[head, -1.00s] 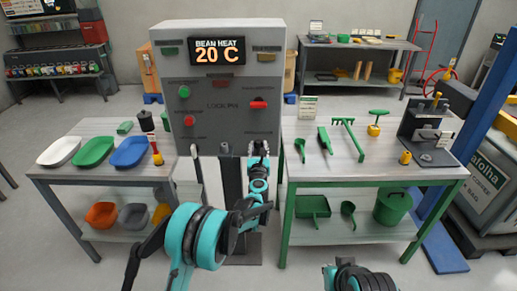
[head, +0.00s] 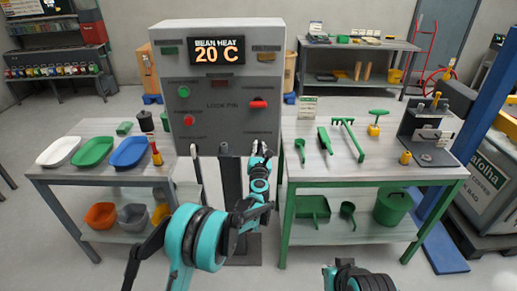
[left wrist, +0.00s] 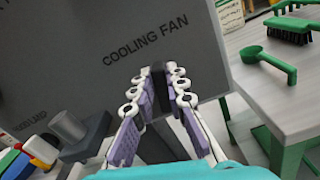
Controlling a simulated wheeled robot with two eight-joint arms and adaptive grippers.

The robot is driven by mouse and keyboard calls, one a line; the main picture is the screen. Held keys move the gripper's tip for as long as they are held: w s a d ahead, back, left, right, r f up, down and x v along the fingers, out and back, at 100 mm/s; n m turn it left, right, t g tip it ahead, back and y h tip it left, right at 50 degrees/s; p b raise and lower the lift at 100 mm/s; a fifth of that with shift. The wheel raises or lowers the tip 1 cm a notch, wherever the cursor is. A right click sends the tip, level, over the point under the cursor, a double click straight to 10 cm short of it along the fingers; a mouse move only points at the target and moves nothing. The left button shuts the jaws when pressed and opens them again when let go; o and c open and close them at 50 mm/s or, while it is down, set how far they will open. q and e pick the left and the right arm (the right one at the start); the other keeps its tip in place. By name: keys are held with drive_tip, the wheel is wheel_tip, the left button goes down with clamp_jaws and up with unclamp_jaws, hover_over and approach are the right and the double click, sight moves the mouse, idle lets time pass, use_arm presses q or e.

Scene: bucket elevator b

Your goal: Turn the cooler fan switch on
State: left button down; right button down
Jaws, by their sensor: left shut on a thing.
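The cooling fan switch (left wrist: 158,80) is a dark lever on the grey machine, below and right of the printed words COOLING FAN. My left gripper (left wrist: 158,88) is shut on this switch, with its purple-padded fingers on either side. In the head view my left gripper (head: 261,158) is at the lower right of the machine's grey front (head: 215,130) and hides the switch. My right gripper is out of view; only part of my right arm shows at the bottom edge.
The panel has a display (head: 216,51) reading 20 C, a green button (head: 184,91), a red button (head: 189,120) and a red switch (head: 258,104). A table with trays (head: 60,151) stands left; a green-legged table with tools (head: 325,140) stands right.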

use_arm(q)
drive_tip(key=shift+d+f+m+b, duration=0.25)
drive_tip(key=shift+m+b, duration=0.1)
drive_tip(key=shift+m, duration=2.2)
drive_tip(key=shift+d+f+m+b, duration=0.15)
drive_tip(key=shift+f+m+b, duration=0.15)
drive_tip(key=shift+m, duration=2.2)
drive_tip(key=shift+d+f+m+b, duration=0.2)
drive_tip(key=shift+m+b, duration=0.2)
drive_tip(key=shift+m, duration=2.15)
drive_tip(key=c, duration=1.5)
unclamp_jaws()
drive_tip(key=shift+c, duration=0.2)
